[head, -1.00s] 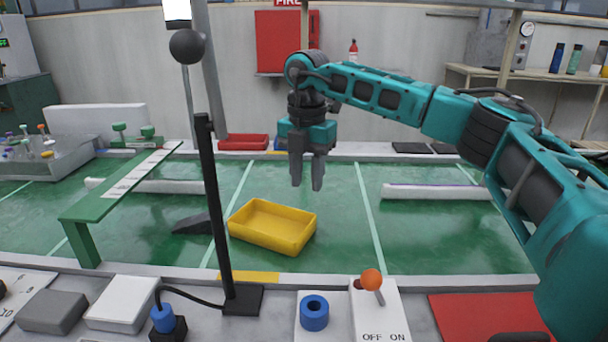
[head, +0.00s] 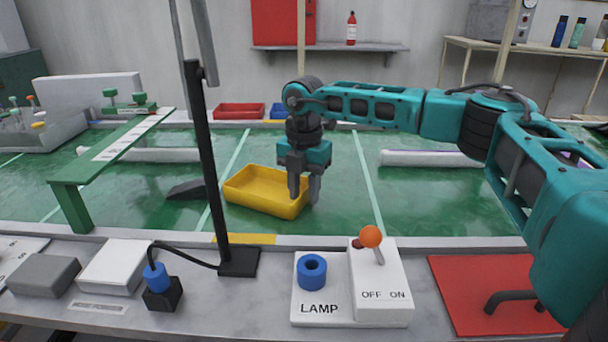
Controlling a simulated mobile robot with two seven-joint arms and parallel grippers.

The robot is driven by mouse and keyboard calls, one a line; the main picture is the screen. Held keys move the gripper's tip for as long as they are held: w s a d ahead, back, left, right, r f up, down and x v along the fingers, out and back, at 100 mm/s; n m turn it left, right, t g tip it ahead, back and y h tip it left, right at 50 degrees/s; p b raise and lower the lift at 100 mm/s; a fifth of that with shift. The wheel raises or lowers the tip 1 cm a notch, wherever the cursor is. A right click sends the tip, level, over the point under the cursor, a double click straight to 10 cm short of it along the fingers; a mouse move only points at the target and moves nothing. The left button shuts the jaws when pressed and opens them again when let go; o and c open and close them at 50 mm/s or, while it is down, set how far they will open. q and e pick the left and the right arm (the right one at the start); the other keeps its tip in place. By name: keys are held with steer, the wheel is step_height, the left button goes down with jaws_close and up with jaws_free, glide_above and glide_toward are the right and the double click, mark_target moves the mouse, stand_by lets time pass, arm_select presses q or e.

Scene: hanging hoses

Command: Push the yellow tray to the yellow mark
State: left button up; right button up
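The yellow tray (head: 262,203) sits empty on the green surface, slightly turned. The yellow mark (head: 246,239) is a flat strip on the near border, in front of the tray and apart from it. A black post partly hides the mark's left end. My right gripper (head: 304,190) points down at the tray's right end, with its fingers a little apart and nothing seen between them. Its fingers cover part of the tray's right end; I cannot tell whether they touch it. My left gripper is not in view.
A black post (head: 208,160) stands on the near ledge left of the tray. A dark wedge (head: 188,190) lies left of the tray. A red tray (head: 239,111) is at the far edge. A lamp switch box (head: 385,290) stands at the front.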

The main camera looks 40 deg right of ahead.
steer(key=shift+f, duration=0.55)
steer(key=shift+c, duration=0.4)
jaws_close()
